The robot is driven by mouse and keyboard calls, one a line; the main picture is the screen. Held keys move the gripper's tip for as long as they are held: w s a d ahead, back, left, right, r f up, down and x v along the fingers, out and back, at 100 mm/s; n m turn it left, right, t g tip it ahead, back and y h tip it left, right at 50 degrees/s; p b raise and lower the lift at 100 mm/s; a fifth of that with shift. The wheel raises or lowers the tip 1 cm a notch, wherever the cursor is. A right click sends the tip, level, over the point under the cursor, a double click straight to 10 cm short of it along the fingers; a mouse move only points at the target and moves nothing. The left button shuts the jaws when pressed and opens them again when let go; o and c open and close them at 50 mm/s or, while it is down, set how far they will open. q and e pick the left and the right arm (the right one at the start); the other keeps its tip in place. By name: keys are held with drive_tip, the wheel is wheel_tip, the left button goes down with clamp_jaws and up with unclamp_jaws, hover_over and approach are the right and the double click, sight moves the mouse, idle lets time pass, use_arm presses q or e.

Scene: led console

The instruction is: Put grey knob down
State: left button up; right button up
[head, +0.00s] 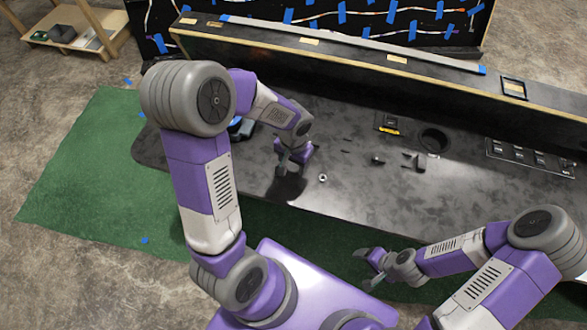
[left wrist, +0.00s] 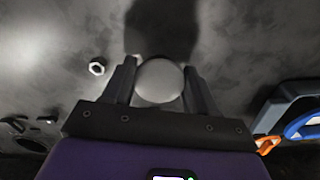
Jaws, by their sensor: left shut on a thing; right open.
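The grey knob (left wrist: 160,81) shows in the left wrist view as a round, pale grey disc between the two dark fingers of my left gripper (left wrist: 160,84). The fingers are shut on its sides. In the head view my left gripper (head: 287,166) points down over the left part of the dark console top (head: 340,128), with a dark shadow just in front of it. The knob cannot be made out there, and whether it touches the surface is unclear. My right gripper (head: 371,265) is open and empty, in front of the console's front edge.
A metal nut (head: 322,178) lies right of my left gripper; it also shows in the left wrist view (left wrist: 97,67). A blue tool (head: 240,128) lies left. Small dark parts (head: 378,160), a round hole (head: 434,139) and a switch panel (head: 530,157) are farther right.

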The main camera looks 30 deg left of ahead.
sight(293, 169)
use_arm(q)
drive_tip(key=shift+f+b, duration=0.4)
drive_tip(key=shift+f, duration=1.05)
drive_tip(key=shift+f, duration=0.1)
drive_tip(key=o, duration=1.1)
drive_tip(key=shift+o, duration=0.2)
wheel_tip(293, 169, up, 12)
drive_tip(key=p, duration=0.4)
drive_tip(key=shift+s, duration=0.1)
